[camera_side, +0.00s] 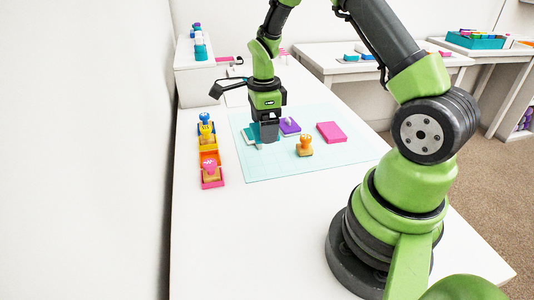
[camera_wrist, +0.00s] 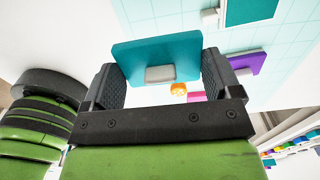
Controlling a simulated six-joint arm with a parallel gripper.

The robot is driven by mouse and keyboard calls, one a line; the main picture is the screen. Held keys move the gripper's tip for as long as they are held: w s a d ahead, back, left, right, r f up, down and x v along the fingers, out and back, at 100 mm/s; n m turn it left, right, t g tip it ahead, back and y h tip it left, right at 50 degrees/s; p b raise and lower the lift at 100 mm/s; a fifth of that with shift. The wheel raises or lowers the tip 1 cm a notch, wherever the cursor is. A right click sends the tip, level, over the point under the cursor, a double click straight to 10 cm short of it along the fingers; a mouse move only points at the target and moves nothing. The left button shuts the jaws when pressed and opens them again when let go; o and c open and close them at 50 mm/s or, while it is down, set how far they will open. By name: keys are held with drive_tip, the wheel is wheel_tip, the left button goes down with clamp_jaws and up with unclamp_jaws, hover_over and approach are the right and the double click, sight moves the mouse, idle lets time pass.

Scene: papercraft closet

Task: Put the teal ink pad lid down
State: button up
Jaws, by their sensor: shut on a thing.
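My gripper (camera_side: 269,138) is low over the pale teal grid mat (camera_side: 265,172), with its fingers pointing down. In the wrist view my gripper (camera_wrist: 160,85) is shut on the teal ink pad lid (camera_wrist: 150,50), a flat teal slab with a small grey block on its near face. A teal ink pad (camera_wrist: 250,10) with a pale rim lies on the mat beyond it. In the side view, teal (camera_side: 252,130) shows at the left of the fingers; which piece it is, I cannot tell. Whether the lid touches the mat is also unclear.
A purple pad (camera_side: 290,126), an orange stamp (camera_side: 304,145) and a pink pad (camera_side: 332,132) stand on the mat to the right. A row of coloured trays with stamps (camera_side: 209,160) is left of the mat. The mat's front part is clear.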

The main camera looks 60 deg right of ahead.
sight(265, 163)
wheel_tip(265, 163, down, 9)
drive_tip(key=shift+r, duration=0.1)
idle(0.4)
drive_tip(key=o, duration=0.7)
